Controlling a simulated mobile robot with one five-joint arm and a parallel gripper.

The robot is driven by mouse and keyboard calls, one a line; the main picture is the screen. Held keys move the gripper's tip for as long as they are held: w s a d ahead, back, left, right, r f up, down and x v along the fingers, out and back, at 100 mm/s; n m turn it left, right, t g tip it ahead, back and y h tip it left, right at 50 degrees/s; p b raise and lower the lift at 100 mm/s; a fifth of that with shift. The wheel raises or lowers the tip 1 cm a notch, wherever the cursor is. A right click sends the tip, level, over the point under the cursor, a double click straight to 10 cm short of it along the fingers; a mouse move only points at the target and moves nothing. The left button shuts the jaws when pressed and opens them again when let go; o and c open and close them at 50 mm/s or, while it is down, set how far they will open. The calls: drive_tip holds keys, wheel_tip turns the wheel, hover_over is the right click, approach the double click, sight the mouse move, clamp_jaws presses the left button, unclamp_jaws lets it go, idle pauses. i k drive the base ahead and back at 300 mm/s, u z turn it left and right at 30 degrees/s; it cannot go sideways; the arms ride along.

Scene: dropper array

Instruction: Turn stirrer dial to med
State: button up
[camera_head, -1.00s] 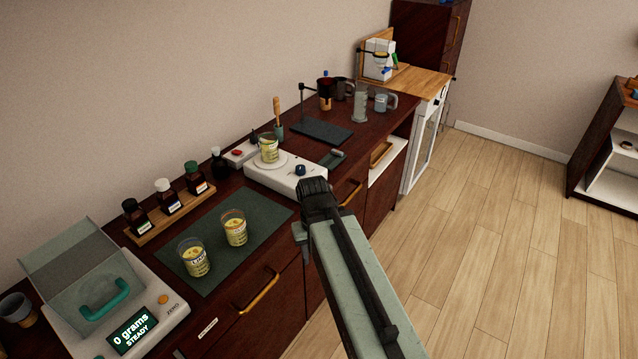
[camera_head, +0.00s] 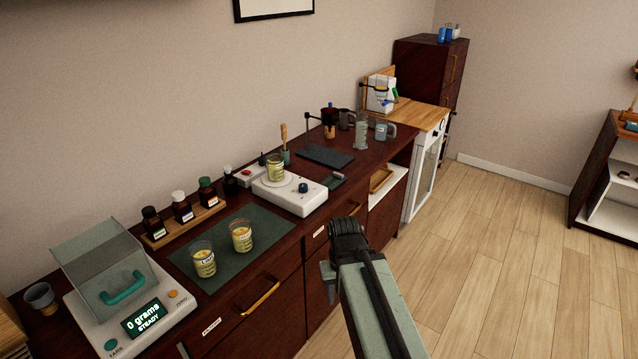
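The stirrer (camera_head: 311,201) is a white box on the dark counter, with a round plate on top. Its dark dial (camera_head: 303,188) is on the front right part; its setting is too small to read. A glass beaker with yellow contents (camera_head: 276,169) stands on the plate. My gripper (camera_head: 345,229) is in front of the counter, to the lower right of the stirrer in the picture and apart from the dial. Its fingers are not clear enough to tell whether they are open or shut.
Two yellow-filled beakers (camera_head: 241,237) stand on a dark green mat (camera_head: 272,221). A scale (camera_head: 155,312) with an open lid is at the left. Several bottles (camera_head: 182,207) stand in a wooden rack behind. Drawer handles (camera_head: 260,298) stick out from the front. The wooden floor (camera_head: 490,250) at right is clear.

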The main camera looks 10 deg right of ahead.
sight(302, 186)
drive_tip(key=z, duration=1.2)
drive_tip(key=i, duration=1.1)
drive_tip(key=u, duration=2.7)
